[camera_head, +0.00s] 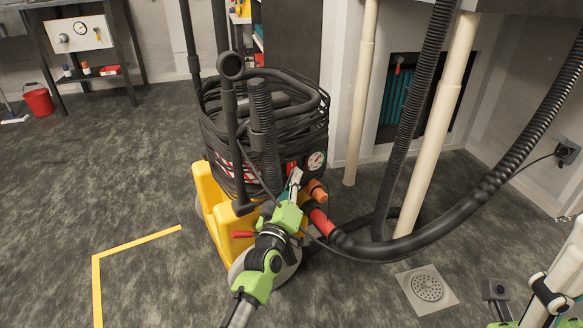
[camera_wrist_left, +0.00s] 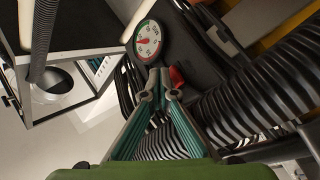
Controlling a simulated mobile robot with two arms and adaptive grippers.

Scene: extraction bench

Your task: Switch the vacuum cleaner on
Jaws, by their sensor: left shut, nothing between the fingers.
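The vacuum cleaner (camera_head: 262,130) stands in the middle of the head view, a black drum wrapped in cable and hose on a yellow base (camera_head: 212,200). A round dial gauge (camera_head: 316,160) sits on its front; it also shows in the left wrist view (camera_wrist_left: 148,40). My left gripper (camera_head: 296,174) is shut and empty, its tips at the machine's front just below and left of the gauge. In the left wrist view, a red part (camera_wrist_left: 177,77), possibly the switch, shows right beside the closed fingertips (camera_wrist_left: 161,78). I cannot tell whether they touch it.
A thick black hose (camera_head: 430,240) with a red cuff (camera_head: 321,221) leaves the front, close to my left gripper. Cream pipes (camera_head: 440,125) stand at right. A floor drain (camera_head: 427,287) lies at lower right. The floor at left is clear around a yellow line (camera_head: 135,243).

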